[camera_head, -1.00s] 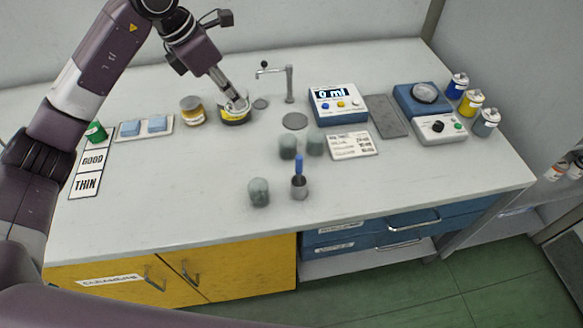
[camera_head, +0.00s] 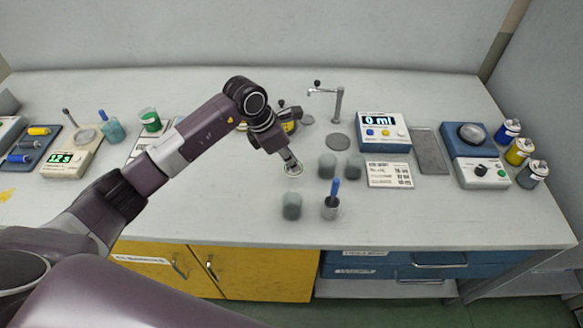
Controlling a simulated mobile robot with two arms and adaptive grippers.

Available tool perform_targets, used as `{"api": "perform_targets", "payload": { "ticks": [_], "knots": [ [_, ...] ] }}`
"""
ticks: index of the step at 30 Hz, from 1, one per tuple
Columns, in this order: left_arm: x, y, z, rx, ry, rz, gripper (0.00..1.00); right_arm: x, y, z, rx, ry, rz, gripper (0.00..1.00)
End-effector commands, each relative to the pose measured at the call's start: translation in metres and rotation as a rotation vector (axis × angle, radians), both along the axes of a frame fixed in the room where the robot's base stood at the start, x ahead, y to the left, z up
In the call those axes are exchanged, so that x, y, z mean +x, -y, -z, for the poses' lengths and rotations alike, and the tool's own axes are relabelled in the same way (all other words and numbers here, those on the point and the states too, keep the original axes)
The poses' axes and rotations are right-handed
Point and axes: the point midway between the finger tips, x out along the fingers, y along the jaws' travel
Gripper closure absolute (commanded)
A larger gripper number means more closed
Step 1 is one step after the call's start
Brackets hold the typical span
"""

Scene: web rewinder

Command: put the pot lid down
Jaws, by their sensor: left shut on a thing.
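My left gripper (camera_head: 291,164) points down over the middle of the table (camera_head: 230,215) and is shut on the pot lid (camera_head: 294,171). The lid is a small pale disc under the fingertips, partly hidden by them. I cannot tell whether it touches the table or hangs just above it. A pot with a yellow label (camera_head: 290,126) stands behind the gripper, partly hidden by my arm. My right gripper is not in view.
Grey-green cups (camera_head: 327,166) stand just right of the lid, and another cup (camera_head: 291,206) is in front. A small pot with a blue-handled tool (camera_head: 331,207) is beside that. The table left of the lid is clear.

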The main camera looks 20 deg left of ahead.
Motion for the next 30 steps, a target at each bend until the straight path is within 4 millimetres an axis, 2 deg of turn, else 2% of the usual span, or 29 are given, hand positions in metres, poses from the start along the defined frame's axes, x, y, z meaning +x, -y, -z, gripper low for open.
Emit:
{"api": "perform_targets", "payload": {
  "ticks": [9,20,21,25,30],
  "knots": [
    [-0.001,0.001,0.04,-0.001,-0.003,-0.001,0.98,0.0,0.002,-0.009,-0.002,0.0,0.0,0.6],
    [-0.001,0.0,0.046,0.001,-0.001,0.0,0.98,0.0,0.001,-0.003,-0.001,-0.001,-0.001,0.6],
    [0.0,0.0,0.046,0.001,0.0,0.001,0.87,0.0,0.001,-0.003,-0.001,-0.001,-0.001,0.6],
    [-0.001,0.0,0.045,0.001,-0.001,0.0,0.73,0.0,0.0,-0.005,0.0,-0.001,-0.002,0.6],
    [-0.001,0.0,0.045,0.001,-0.001,0.0,0.71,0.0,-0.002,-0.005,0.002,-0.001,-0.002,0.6]
  ]
}}
